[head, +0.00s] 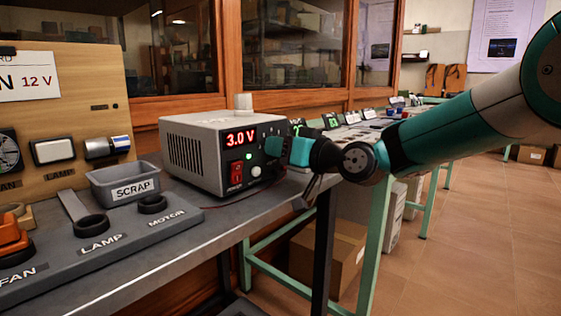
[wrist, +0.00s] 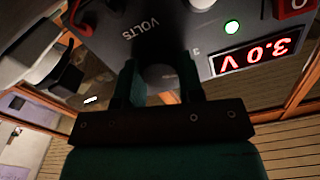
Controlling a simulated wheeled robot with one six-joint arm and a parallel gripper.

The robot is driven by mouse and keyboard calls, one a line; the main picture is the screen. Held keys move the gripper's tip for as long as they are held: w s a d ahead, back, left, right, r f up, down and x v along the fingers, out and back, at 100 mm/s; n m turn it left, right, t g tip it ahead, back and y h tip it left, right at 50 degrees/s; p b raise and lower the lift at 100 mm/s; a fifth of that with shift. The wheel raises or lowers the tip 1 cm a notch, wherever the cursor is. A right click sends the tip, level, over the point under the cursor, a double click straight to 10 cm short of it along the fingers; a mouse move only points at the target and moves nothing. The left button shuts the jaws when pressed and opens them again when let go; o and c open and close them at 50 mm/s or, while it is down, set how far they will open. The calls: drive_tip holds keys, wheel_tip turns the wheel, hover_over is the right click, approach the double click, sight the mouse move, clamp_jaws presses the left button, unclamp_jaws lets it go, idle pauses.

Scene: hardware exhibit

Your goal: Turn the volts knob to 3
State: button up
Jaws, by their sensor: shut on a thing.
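The grey power supply (head: 190,145) stands on the bench, and its red display (head: 241,137) reads 3.0 V. The display also shows upside down in the wrist view (wrist: 258,52). My gripper (head: 288,148) is at the right side of the front panel. In the wrist view my gripper (wrist: 165,85) has its two fingers on either side of the dark volts knob (wrist: 160,76), shut on it. The VOLTS label (wrist: 143,29) is beside the knob. The knob's pointer is hidden. A green light (wrist: 232,27) is lit.
A red power switch (head: 236,172) and a white knob (head: 256,171) are on the front panel. A grey SCRAP bin (head: 128,182) and a board with FAN, LAMP and MOTOR labels (head: 100,240) lie to the left. The floor at right is clear.

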drive_tip(key=shift+d+n+b, duration=0.1)
drive_tip(key=shift+n+b, duration=0.45)
drive_tip(key=shift+n, duration=0.05)
drive_tip(key=o, duration=0.9)
drive_tip(key=v, duration=1.7)
drive_tip(key=shift+s+d+f, duration=0.1)
drive_tip(key=shift+d, duration=0.05)
